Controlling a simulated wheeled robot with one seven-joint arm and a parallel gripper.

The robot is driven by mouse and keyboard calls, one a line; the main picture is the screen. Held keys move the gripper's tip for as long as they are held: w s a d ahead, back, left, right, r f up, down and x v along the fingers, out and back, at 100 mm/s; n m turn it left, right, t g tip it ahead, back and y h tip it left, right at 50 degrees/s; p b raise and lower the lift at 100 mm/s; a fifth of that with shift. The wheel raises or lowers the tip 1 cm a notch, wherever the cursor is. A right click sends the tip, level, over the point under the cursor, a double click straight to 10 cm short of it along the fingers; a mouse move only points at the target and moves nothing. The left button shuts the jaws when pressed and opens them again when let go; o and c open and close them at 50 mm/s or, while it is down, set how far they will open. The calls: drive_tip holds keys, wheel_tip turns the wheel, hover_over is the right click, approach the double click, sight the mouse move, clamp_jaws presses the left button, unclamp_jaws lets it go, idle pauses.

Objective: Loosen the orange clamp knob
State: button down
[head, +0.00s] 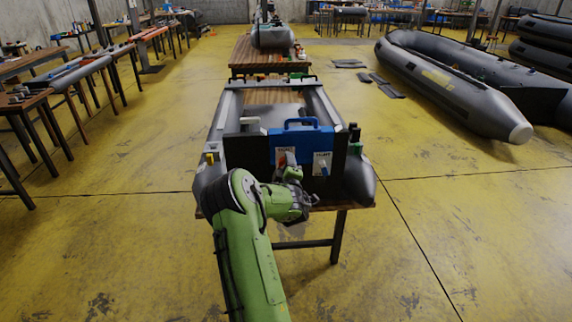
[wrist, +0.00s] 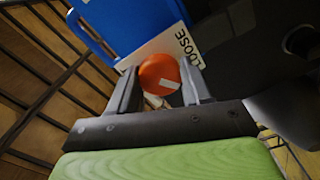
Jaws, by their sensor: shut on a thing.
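The orange clamp knob (wrist: 158,76) sits between the two fingers of my gripper (wrist: 160,90) in the wrist view. It is round, with a pale strip on its face. My gripper is shut on it, one finger on each side. Behind it is a white plate (wrist: 160,48) lettered "LOOSE", tilted in the picture. In the head view my gripper (head: 290,185) reaches the dark transom board (head: 248,152) of the grey boat, and my wrist hides most of the knob. The blue clamp body (head: 302,138) stands on the transom.
The grey boat (head: 358,180) rests on a wooden table (head: 340,207). A larger grey boat (head: 450,85) lies at the right.

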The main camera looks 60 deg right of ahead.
drive_tip(key=shift+n, duration=0.4)
drive_tip(key=n+p, duration=0.2)
drive_tip(key=n, duration=0.4)
drive_tip(key=shift+n, duration=0.3)
drive_tip(key=c, duration=0.6)
unclamp_jaws()
